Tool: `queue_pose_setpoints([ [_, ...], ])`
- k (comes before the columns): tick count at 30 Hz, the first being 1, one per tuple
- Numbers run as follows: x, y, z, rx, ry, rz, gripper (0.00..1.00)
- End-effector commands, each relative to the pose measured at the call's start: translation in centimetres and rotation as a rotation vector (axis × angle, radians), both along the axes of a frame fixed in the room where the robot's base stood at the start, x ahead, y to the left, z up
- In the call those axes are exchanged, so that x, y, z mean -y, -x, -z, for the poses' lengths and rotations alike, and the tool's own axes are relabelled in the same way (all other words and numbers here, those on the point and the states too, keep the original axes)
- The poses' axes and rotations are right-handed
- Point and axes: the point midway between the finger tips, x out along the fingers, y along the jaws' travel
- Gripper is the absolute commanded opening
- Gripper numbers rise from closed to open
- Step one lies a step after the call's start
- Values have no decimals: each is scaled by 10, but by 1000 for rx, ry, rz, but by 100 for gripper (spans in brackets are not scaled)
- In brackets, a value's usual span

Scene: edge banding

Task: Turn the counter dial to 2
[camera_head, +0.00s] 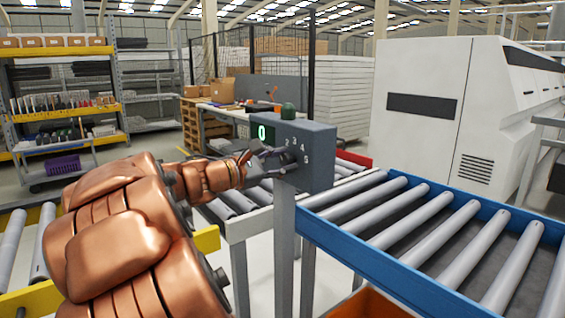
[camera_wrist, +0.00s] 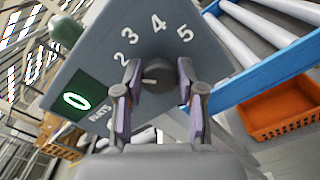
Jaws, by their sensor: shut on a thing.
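The counter box (camera_head: 318,165) is a grey box on a grey post, facing me. Its green-lit display (camera_head: 262,133) reads 0; the display also shows in the wrist view (camera_wrist: 76,101). The dark round dial (camera_wrist: 158,78) is on the box face, with a light pointer mark and the numbers 2, 3, 4 and 5 arced around it. In the wrist view the pointer mark lies toward the left, below the 2. My gripper (camera_wrist: 157,92) is shut on the dial, one finger on each side. In the head view my gripper (camera_head: 268,160) partly hides the dial.
A green button (camera_head: 288,111) sits on top of the box. A roller conveyor with a blue rail (camera_head: 400,258) runs to the right. An orange crate (camera_wrist: 280,108) is below it. A large white machine (camera_head: 425,110) stands behind, and shelves (camera_head: 60,100) stand at left.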

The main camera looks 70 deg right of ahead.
Motion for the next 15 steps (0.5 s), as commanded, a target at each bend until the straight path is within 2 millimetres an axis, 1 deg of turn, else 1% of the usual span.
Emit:
queue_pose_setpoints([
  [2,0,1,2,1,-3,4,4],
  [3,0,1,2,1,-3,4,42],
  [9,0,1,1,-1,-3,2,62],
  [15,0,0,1,-1,-1,2,62],
])
